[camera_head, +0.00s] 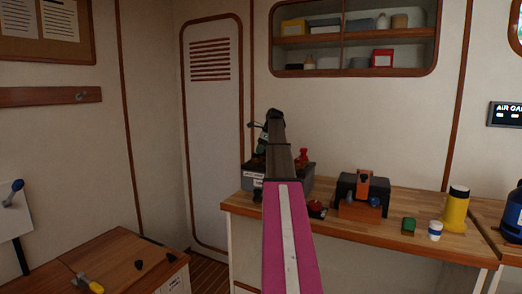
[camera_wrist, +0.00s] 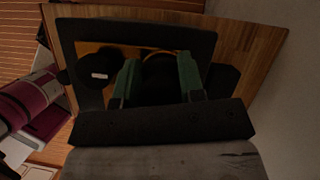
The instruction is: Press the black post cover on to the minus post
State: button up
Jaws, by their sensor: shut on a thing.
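The grey battery (camera_head: 254,181) with a white label stands at the left end of the bench, partly behind my arm. A red post cover (camera_head: 302,157) stands up at its right side. My gripper (camera_wrist: 158,85) has green fingers, shut on the dark black post cover (camera_wrist: 158,72) between them; an orange-brown rim shows just beyond it. In the head view my wrist is above the battery, and my arm hides much of it. I cannot make out the minus post, nor whether the cover touches it.
A lower wooden top (camera_head: 115,258) at left holds small tools. A wall shelf (camera_head: 350,38) hangs behind.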

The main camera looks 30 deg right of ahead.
jog(key=shift+f, duration=0.1)
jog(key=o, duration=0.9)
jog(key=shift+s+f, duration=0.1)
jog(key=shift+o, duration=0.7)
jog(key=shift+r, duration=3.05)
